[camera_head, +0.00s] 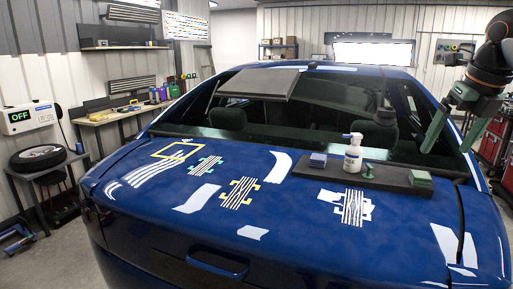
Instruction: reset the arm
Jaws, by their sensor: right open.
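My right arm (492,60) comes in at the upper right edge. My right gripper (447,148) points down with its two grey-green fingers spread wide and nothing between them. It hangs in front of the right rear side of the blue car (300,235). My left arm and gripper do not show in the view.
A dark tray (385,182) on the trunk lid holds a white pump bottle (353,155), a blue block (318,159), a green block (420,178) and a green knob-like tool (368,171). A dark panel (260,83) covers part of the rear window.

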